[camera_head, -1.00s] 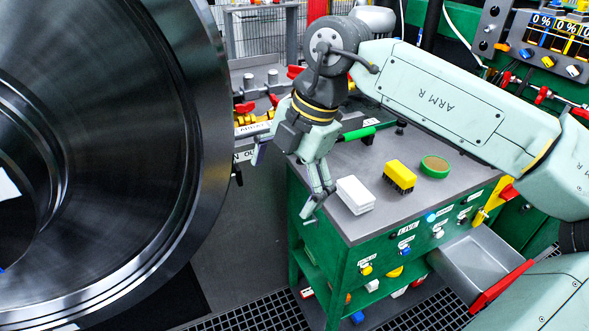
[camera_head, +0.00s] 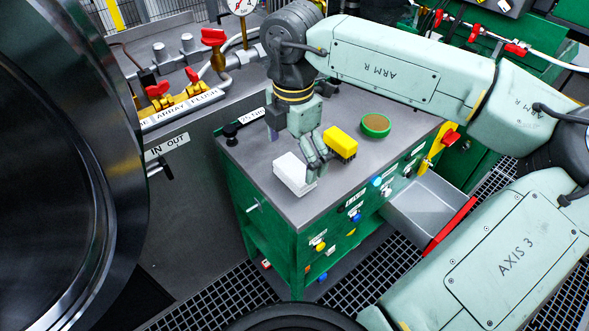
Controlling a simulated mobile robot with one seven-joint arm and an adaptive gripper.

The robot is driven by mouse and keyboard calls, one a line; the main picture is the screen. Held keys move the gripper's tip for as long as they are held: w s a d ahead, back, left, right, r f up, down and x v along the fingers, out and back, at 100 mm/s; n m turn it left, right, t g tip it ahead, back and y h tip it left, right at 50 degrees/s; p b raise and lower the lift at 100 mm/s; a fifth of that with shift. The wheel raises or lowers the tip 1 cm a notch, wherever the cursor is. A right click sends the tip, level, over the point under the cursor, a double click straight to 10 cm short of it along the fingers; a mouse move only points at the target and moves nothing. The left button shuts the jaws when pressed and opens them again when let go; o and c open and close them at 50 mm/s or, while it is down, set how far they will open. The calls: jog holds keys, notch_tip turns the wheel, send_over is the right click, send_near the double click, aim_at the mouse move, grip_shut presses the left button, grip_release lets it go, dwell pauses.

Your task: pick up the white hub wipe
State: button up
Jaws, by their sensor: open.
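The white hub wipe (camera_head: 292,176) is a white, block-like stack lying near the left front edge of the grey top of the green cabinet. My gripper (camera_head: 317,168) points down at the wipe's right side, between it and a yellow brush (camera_head: 341,141). It is open, with nothing seen between its fingers. The fingers overlap the wipe's right edge in the picture; I cannot tell whether they touch it.
The yellow brush stands close to the right of my gripper, with a green round tin (camera_head: 376,125) beyond it. The cabinet top (camera_head: 306,210) is bare in front. An open metal drawer (camera_head: 425,207) juts out at right. The large dark wheel (camera_head: 60,170) fills the left.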

aim_at(295, 169)
notch_tip(295, 169, down, 4)
jog(key=shift+w+d+p, duration=0.1)
jog(key=shift+p, duration=0.4)
jog(key=shift+c, duration=0.5)
jog(key=c, duration=1.1)
jog(key=shift+r, duration=0.1)
jog(key=shift+c, duration=0.2)
jog(key=shift+r+b, duration=0.35)
jog(key=shift+r, duration=0.15)
notch_tip(295, 169, up, 2)
jog(key=shift+r+b, duration=0.1)
jog(key=shift+b, duration=0.45)
jog(key=s+r+b, duration=0.1)
jog(key=s+b, duration=0.3)
jog(key=s, duration=1.2)
jog(key=shift+r, duration=0.35)
